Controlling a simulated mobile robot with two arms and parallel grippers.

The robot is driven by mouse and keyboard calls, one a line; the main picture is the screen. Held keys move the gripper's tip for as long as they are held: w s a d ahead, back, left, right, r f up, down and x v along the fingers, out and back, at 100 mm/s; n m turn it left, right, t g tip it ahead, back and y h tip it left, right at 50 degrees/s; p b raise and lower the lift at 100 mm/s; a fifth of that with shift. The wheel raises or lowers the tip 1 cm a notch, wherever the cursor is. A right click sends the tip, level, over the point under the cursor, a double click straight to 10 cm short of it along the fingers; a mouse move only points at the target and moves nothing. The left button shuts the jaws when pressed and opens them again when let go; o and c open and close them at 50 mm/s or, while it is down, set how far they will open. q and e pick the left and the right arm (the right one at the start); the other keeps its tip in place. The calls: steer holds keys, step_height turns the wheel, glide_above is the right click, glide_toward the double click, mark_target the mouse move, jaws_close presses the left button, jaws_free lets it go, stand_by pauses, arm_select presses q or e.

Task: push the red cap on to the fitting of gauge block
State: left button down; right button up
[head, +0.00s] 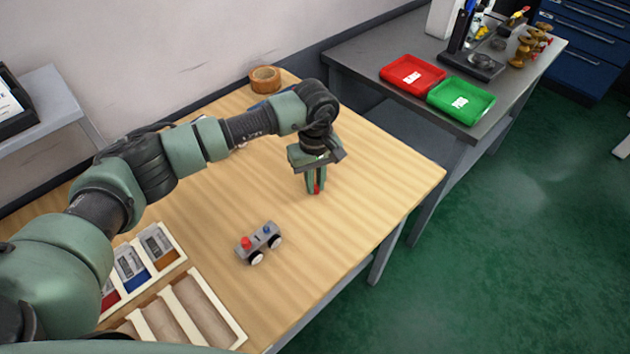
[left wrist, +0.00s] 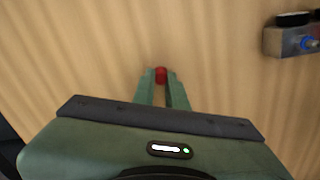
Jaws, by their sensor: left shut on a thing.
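The gauge block (head: 260,242) is a small grey block on the wooden table, with a red piece and a blue piece on top and round white-faced gauges on its side. Part of it shows at the upper right of the left wrist view (left wrist: 292,40), with the blue piece visible. My left gripper (head: 316,190) points down over the table, up and right of the block in the head view. It is shut on the red cap (left wrist: 161,75), which sits between its fingertips and is apart from the block. My right gripper is not in view.
A tray with coloured compartments (head: 170,236) and a tray with empty slots (head: 238,336) lie at the table's near left. A roll of tape (head: 265,79) sits at the back. Red (head: 412,60) and green trays (head: 461,101) stand on the grey side table. The wood around the gauge block is clear.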

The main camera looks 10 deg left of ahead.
arm_select(q)
steer(key=shift+r+p, duration=0.35)
steer(key=shift+r, duration=0.7)
stand_by(0.6)
steer(key=shift+r+p, duration=0.65)
steer(key=shift+r, duration=1.3)
